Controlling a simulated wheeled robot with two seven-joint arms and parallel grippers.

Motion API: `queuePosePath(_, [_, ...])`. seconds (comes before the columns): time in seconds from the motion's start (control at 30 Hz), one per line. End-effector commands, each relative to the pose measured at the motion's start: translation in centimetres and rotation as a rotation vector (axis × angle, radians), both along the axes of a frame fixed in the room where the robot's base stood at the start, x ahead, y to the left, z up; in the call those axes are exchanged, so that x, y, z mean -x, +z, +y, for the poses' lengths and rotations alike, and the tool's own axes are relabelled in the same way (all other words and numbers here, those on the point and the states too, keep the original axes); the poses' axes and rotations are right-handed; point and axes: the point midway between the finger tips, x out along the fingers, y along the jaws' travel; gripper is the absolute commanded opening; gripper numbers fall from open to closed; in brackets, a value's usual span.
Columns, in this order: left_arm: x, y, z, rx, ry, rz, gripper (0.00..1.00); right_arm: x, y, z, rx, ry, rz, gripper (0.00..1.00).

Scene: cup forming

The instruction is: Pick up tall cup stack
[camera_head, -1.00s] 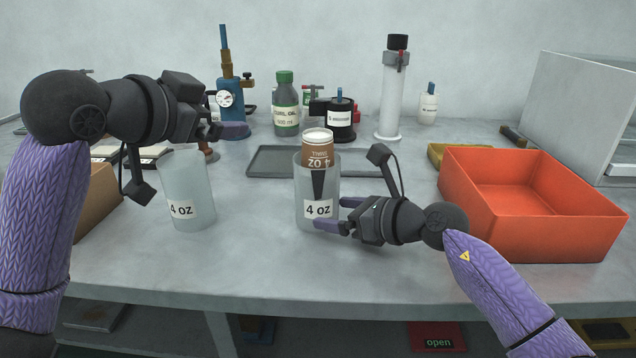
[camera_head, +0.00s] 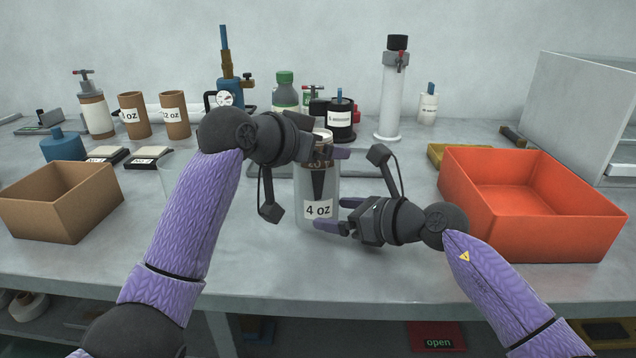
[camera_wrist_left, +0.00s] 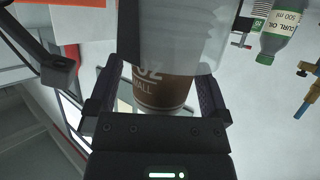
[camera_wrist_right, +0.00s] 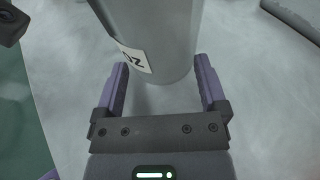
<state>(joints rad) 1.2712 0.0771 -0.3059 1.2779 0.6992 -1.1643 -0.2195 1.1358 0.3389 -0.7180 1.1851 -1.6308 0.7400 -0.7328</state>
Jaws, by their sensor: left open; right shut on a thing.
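A clear tumbler labelled 4 oz (camera_head: 318,212) stands upright on the bench in the head view. A brown paper cup stack (camera_wrist_left: 160,94) sticks out of its top; in the head view it is mostly hidden by my left gripper (camera_head: 328,150). My left gripper is open, with its fingers on either side of the brown cups in the left wrist view. My right gripper (camera_head: 338,214) is shut on the lower part of the clear tumbler, which also shows in the right wrist view (camera_wrist_right: 160,40). A second clear tumbler (camera_head: 168,178) is largely hidden behind my left arm.
An orange bin (camera_head: 490,215) stands right and a cardboard box (camera_head: 85,205) left. A grey tray lies behind the tumbler. Brown cups (camera_head: 174,125), a green-capped bottle (camera_head: 286,95) and a white column (camera_head: 392,100) stand at the back. The bench front is clear.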

Motion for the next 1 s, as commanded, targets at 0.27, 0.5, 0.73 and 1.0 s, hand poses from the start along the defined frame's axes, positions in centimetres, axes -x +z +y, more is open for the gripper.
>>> queuePosePath(0.27, [0.0, 0.0, 0.1, 0.000, 0.000, 0.000, 0.64, 0.0, 0.0, 0.0, 0.001, 0.000, 0.001, 0.59])
queuePosePath(0.5, [0.0, 0.0, 0.1, 0.000, 0.000, 0.000, 0.13, 0.0, 0.0, 0.0, 0.001, 0.000, 0.001, 0.59])
queuePosePath(0.73, [0.0, 0.0, 0.1, 0.000, 0.001, 0.000, 0.00, 0.0, 0.0, 0.0, 0.001, 0.000, 0.001, 0.59])
queuePosePath(1.0, [0.0, 1.9, 0.1, 0.001, 0.001, -0.004, 0.00, 0.0, 0.0, 0.0, 0.001, 0.000, 0.001, 0.59])
